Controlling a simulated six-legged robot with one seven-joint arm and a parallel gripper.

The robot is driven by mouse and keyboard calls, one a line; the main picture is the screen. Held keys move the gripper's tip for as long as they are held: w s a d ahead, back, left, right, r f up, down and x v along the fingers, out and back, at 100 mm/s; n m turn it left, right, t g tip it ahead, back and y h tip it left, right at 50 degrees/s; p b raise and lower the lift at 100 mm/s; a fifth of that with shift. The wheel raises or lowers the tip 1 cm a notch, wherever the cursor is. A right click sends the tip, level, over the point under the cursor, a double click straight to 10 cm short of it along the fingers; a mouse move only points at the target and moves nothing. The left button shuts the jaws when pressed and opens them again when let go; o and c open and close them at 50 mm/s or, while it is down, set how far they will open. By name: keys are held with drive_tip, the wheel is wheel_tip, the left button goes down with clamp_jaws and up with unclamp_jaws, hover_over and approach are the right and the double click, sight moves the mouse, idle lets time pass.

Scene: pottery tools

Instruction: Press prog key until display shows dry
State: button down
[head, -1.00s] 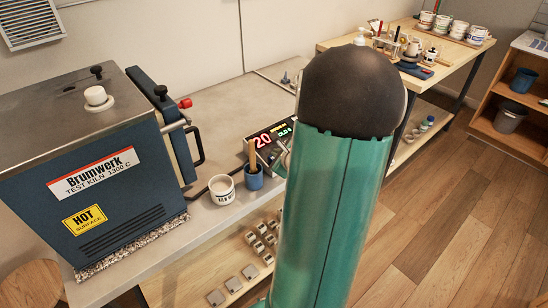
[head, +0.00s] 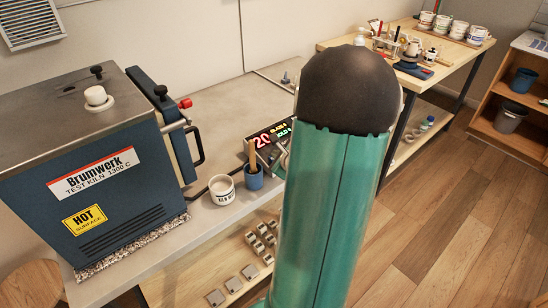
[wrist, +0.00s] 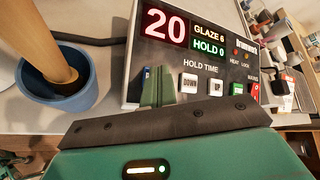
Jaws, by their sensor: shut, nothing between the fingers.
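The controller (wrist: 205,64) lies on the bench and shows a red 20, with GLAZE 6 and HOLD 0 on its small display (wrist: 209,41). It also shows in the head view (head: 263,140), partly behind my arm. A blue key (wrist: 147,73) is mostly hidden by my fingers, and its label is unreadable. The DOWN key (wrist: 189,83) and UP key (wrist: 215,88) are right of it. My gripper (wrist: 158,78) is shut and empty, its green fingertips over or right beside the blue key. Contact cannot be told.
A blue pot (wrist: 58,92) with a wooden handle stands left of the controller. A white cup (head: 222,190) and the kiln (head: 105,170) are further left on the bench. A green key (wrist: 238,88) and a red mains switch (wrist: 253,90) sit at the controller's right.

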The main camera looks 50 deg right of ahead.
drive_tip(key=shift+r, duration=0.1)
drive_tip(key=shift+s+r, duration=0.2)
drive_tip(key=shift+r, duration=0.45)
drive_tip(key=r, duration=0.2)
drive_tip(key=s+r, duration=0.1)
drive_tip(key=r, duration=0.2)
drive_tip(key=shift+s+a, duration=0.1)
drive_tip(key=shift+a, duration=0.05)
drive_tip(key=shift+s+a+f, duration=0.1)
idle(0.7)
